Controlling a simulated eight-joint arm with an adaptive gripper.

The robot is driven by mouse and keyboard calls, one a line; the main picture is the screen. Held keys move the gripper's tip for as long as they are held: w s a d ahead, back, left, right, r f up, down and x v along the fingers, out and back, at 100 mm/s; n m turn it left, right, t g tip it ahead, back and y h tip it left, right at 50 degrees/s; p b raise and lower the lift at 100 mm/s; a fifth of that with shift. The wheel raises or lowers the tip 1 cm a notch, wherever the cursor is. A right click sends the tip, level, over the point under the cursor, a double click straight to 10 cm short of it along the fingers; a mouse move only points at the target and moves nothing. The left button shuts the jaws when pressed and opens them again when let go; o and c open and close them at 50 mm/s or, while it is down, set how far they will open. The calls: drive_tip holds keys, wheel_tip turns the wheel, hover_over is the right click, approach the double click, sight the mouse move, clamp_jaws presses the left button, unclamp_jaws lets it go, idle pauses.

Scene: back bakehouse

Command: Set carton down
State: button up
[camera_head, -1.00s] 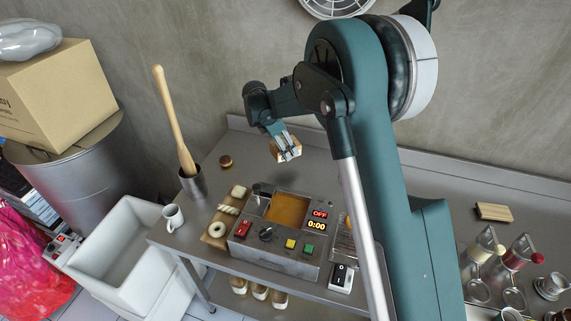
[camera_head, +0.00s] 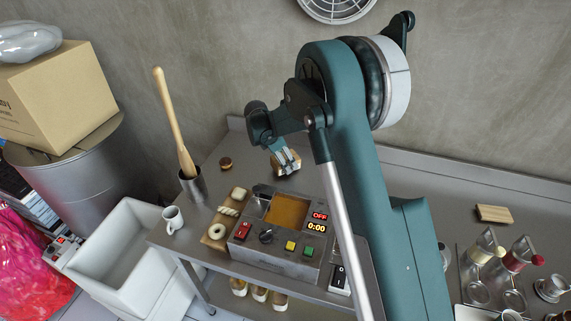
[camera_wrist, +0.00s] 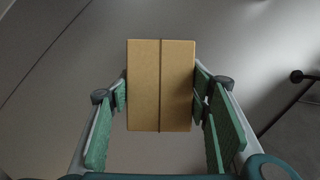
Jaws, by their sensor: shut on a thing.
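The carton (camera_wrist: 145,88) is a small tan box with a dark seam down its middle, seen large in the wrist view. My gripper (camera_wrist: 160,95) is shut on it, with green finger pads against its left and right sides. In the head view, my gripper (camera_head: 287,162) holds the carton (camera_head: 276,165) over the back of the metal counter (camera_head: 330,185), behind the control box. The fingers partly hide the carton there. I cannot tell whether its underside touches the counter.
The control box (camera_head: 275,262) with an orange basin, buttons and a lit display stands in front. A pastry board (camera_head: 211,241), a mug (camera_head: 173,219) and a metal pot (camera_head: 193,187) with a wooden pin stand left. A round bun (camera_head: 226,163) lies left of the carton.

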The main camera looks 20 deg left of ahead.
drive_tip(key=shift+f, duration=0.75)
drive_tip(key=shift+f, duration=0.1)
drive_tip(key=o, duration=1)
drive_tip(key=shift+o, duration=0.2)
drive_tip(key=v, duration=1.2)
drive_tip(key=shift+d, duration=0.1)
